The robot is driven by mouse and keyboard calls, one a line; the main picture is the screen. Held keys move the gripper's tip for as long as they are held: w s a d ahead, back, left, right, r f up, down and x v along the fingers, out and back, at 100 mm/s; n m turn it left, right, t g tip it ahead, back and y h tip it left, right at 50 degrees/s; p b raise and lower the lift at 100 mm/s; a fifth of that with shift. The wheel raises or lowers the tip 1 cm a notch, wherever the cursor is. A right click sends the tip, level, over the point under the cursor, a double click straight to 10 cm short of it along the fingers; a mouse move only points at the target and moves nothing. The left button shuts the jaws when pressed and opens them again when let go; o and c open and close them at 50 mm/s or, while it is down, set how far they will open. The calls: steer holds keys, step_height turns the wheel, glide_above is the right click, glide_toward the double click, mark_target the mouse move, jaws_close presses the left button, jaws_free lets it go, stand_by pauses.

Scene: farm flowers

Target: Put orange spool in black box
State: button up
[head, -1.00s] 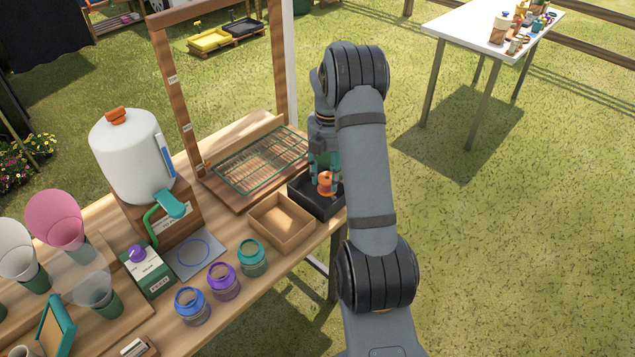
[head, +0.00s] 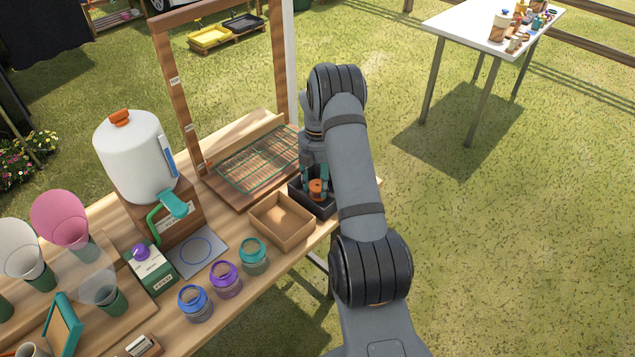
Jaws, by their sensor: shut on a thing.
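The orange spool (head: 316,186) is between the fingers of my gripper (head: 317,190), which is shut on it. The black box (head: 325,212) stands on the right end of the wooden table. The spool and fingertips are at or inside the box opening. Whether the spool touches the box floor cannot be told. My arm hides the right part of the box.
An empty tan box (head: 282,222) stands just left of the black box. A green wire rack (head: 257,162) on a wooden board lies behind. Teal (head: 253,256), purple (head: 226,279) and blue (head: 195,303) jars stand in front. A wooden frame (head: 184,110) rises behind.

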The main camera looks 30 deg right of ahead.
mark_target(317, 185)
steer(key=o, duration=1)
steer(key=shift+f, duration=0.15)
step_height(317, 185, up, 12)
steer(key=shift+r, duration=0.2)
